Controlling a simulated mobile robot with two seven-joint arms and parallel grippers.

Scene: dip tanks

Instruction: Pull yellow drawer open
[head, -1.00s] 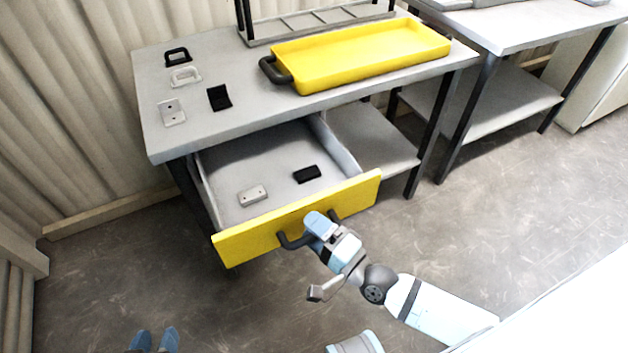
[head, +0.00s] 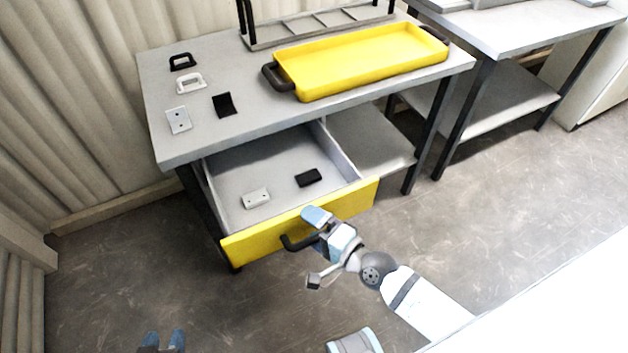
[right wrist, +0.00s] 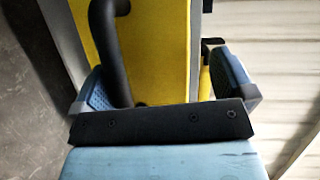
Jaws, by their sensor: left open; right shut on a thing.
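The yellow drawer (head: 345,203) stands well out from under the grey workbench, its inside open to view. Its dark bar handle (head: 297,243) is on the yellow front. My right gripper (head: 319,226) is shut on this handle and hides part of it. In the right wrist view the black handle (right wrist: 108,50) runs down between the blue fingers, against the yellow front (right wrist: 158,50). My left gripper (head: 162,341) is open and empty at the bottom left, above the floor and away from the drawer.
A white block (head: 257,198) and a black block (head: 309,178) lie in the drawer. A yellow tray (head: 365,62), a rack (head: 318,22) and several small parts are on the workbench (head: 225,135). Floor (head: 95,285) left of the drawer is clear.

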